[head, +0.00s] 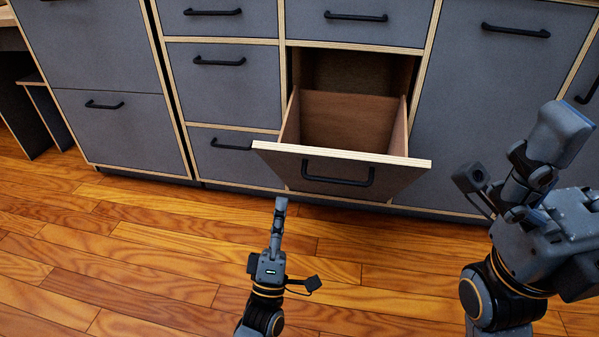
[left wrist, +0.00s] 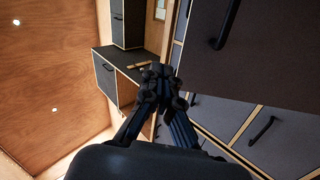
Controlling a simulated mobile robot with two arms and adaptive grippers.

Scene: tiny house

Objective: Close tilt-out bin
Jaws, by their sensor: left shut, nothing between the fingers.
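The tilt-out bin (head: 288,160) is a grey front panel with a pale wood edge and a black handle, tilted outward from the cabinet. Its brown wooden inside shows above the panel. My left gripper (head: 281,203) is shut and empty, low in front of the bin's lower left part; I cannot tell whether it touches the panel. The left wrist view shows its fingers (left wrist: 160,75) together, with a large dark panel and handle close by at upper right. My right gripper (head: 540,150) is at the right; its finger state is unclear.
Grey drawers (head: 220,70) stand left of the bin, and a drawer (head: 355,25) is above it. A tall grey front (head: 480,90) is at the right. The wooden floor (head: 130,260) is clear at left.

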